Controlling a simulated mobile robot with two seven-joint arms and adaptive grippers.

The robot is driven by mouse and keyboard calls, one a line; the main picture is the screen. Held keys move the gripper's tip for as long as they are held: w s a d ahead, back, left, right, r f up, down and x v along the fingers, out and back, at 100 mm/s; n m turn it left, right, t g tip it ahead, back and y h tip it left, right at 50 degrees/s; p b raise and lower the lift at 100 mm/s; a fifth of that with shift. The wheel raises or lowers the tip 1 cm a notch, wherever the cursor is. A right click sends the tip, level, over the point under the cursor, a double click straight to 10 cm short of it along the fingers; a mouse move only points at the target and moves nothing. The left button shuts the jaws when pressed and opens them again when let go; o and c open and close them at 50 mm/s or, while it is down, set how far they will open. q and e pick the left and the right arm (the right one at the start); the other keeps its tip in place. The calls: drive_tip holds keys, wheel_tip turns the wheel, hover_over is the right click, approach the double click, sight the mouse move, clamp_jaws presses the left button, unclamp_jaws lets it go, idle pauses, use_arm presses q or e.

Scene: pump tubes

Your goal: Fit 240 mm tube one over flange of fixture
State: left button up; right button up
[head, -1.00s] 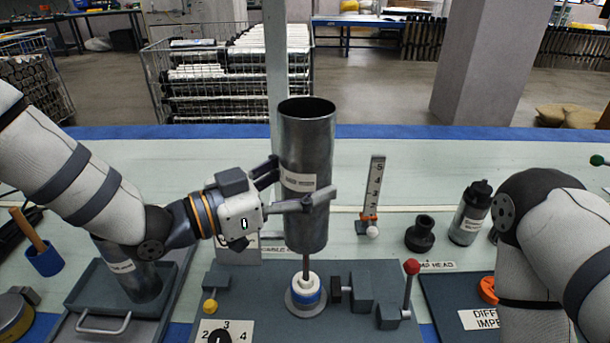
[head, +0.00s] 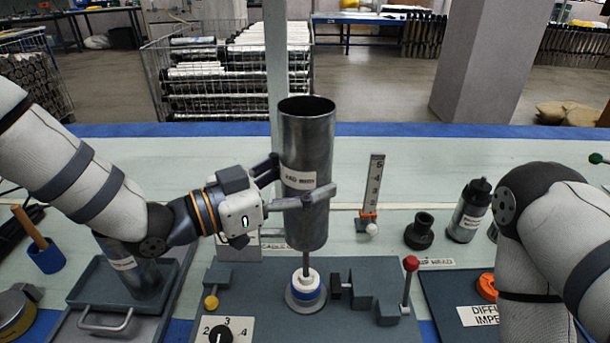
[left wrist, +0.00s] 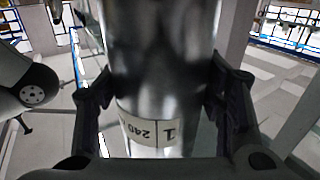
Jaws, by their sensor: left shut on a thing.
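The 240 mm tube one (head: 306,150) is a grey metal cylinder with a white label, held upright. It also fills the middle of the left wrist view (left wrist: 160,60), where its label shows "1" and "240". My left gripper (head: 304,192) is shut around the tube at about mid-height. The fixture has a blue and white flange (head: 306,288) on a grey base plate (head: 270,322), with a thin dark rod (head: 306,262) standing up from it. The tube's lower end is above the flange, apart from it, and the rod's top is hidden behind or inside the tube. My right gripper is out of view.
A clamp (head: 361,290) and a red-knobbed lever (head: 410,265) stand right of the flange. A numbered dial (head: 224,332) and yellow knob (head: 211,302) are left. A numbered gauge (head: 372,190), black fitting (head: 420,232) and bottle (head: 468,212) stand farther right. Another tube (head: 140,277) stands in the left tray.

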use_arm(q)
drive_tip(key=shift+r, duration=0.2)
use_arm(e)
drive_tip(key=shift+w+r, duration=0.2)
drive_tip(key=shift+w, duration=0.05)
use_arm(q)
drive_tip(key=shift+f, duration=0.1)
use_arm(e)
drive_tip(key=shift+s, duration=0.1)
